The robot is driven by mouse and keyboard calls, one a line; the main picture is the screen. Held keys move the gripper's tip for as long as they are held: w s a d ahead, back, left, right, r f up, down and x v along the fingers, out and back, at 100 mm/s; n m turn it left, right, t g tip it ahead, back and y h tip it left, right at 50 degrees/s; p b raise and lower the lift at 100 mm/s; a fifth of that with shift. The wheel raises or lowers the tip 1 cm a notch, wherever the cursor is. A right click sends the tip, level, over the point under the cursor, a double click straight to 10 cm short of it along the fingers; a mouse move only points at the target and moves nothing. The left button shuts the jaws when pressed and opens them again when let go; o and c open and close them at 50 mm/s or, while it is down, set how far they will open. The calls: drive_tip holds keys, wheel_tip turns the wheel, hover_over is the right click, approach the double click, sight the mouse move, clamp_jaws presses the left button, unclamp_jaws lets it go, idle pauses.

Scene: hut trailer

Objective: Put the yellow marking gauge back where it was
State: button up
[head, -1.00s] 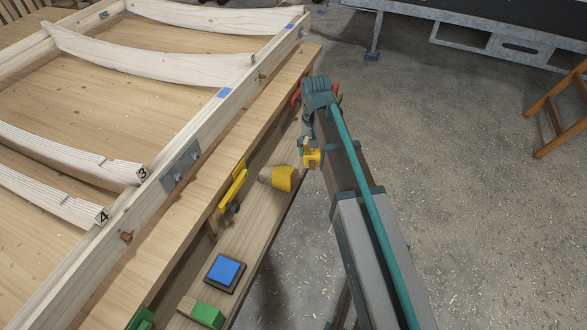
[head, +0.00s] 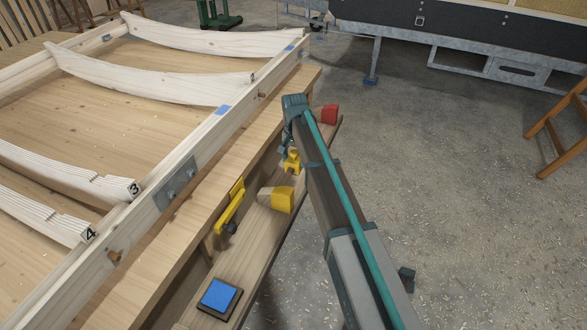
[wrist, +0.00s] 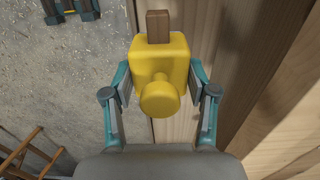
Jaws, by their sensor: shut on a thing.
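The yellow marking gauge (wrist: 161,65) has a rounded yellow head with a knob and a short brown wooden stem. My gripper (wrist: 161,88) is shut on its head, one finger on each side, in the wrist view. In the head view the gauge (head: 291,161) hangs below the end of my arm, over the wooden shelf (head: 262,238) along the bench side. I cannot tell whether it touches the shelf. My fingers are mostly hidden there by the arm.
On the shelf are a yellow block with a wooden part (head: 277,199), a blue block on a dark base (head: 219,297) and a red object (head: 329,113). A yellow tool (head: 230,207) is at the bench edge. A framed wooden panel (head: 130,120) covers the bench.

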drive_tip(key=w+f, duration=0.3)
drive_tip(key=f, duration=0.1)
drive_tip(key=w+f, duration=0.2)
drive_tip(key=shift+w+a+f, duration=0.2)
drive_tip(key=shift+w+a, duration=0.1)
drive_tip(key=shift+a, duration=0.1)
drive_tip(key=shift+s+f+b, duration=0.15)
drive_tip(key=shift+f, duration=0.55)
drive_tip(key=shift+s+f+b, duration=0.1)
drive_tip(key=shift+f+b, duration=0.05)
drive_tip(key=shift+f, duration=0.5)
drive_tip(key=shift+f, duration=0.1)
drive_tip(key=o, duration=1.2)
wheel_tip(320, 180, up, 12)
drive_tip(key=shift+r+p, duration=0.1)
drive_tip(key=shift+p, duration=0.3)
